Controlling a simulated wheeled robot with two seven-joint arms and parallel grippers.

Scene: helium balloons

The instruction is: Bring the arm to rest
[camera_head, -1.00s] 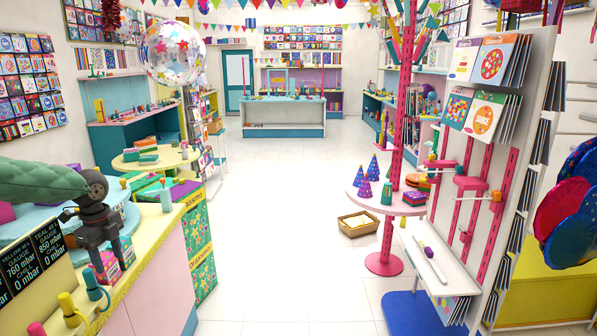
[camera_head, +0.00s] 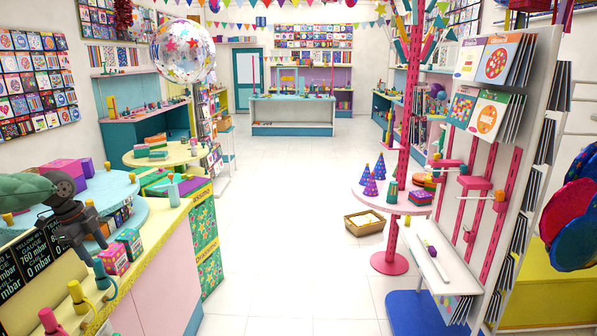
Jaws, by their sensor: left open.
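My left arm (camera_head: 25,191) comes in from the left edge, with a green sleeve-like cover and a dark wrist. My left gripper (camera_head: 84,252) is dark, points down and is open, with nothing seen between its fingers. It hangs over the yellow-edged counter (camera_head: 150,252) at the left, in front of the black pressure sign (camera_head: 32,258). Whether it touches anything there cannot be told. My right gripper is not in view.
Small patterned boxes (camera_head: 114,259) and colored nozzles (camera_head: 78,297) stand on the counter near the gripper. A clear star balloon (camera_head: 183,50) floats behind. A pink round stand (camera_head: 391,262) and card rack (camera_head: 487,120) stand right. The white floor (camera_head: 280,230) between is clear.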

